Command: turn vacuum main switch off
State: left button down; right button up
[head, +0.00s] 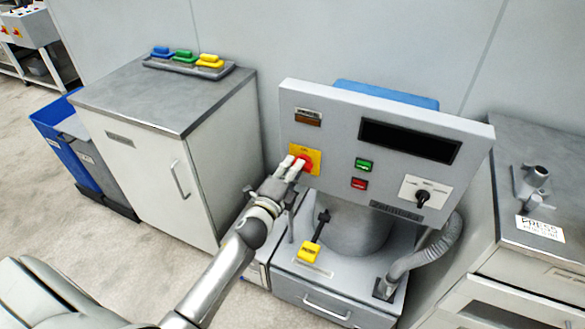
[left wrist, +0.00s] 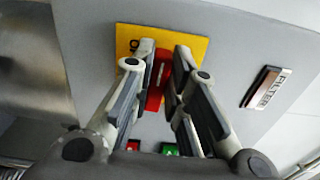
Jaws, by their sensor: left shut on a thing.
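The vacuum main switch is a red rotary knob (left wrist: 156,82) on a yellow plate (head: 315,151) at the left of the grey control panel. My left gripper (head: 298,164) reaches up to it from the lower left. Its two fingers close on the sides of the red knob, as the left wrist view (left wrist: 160,75) shows. The fingers hide part of the knob and most of the plate's lettering, so I cannot read its setting. My right gripper is not in view.
The panel (head: 345,102) also carries a green button (head: 364,165), a red button (head: 359,183), a black selector (head: 423,197) and a dark display (head: 410,141). A yellow-handled lever (head: 309,253) is below. Cabinets stand on both sides.

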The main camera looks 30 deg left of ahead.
pick_arm(q)
jog(key=shift+f+n, duration=0.1)
jog(key=shift+n, duration=0.3)
jog(key=c, duration=1.4)
grip_release()
jog(key=s, duration=1.2)
jog(key=shift+d, duration=0.2)
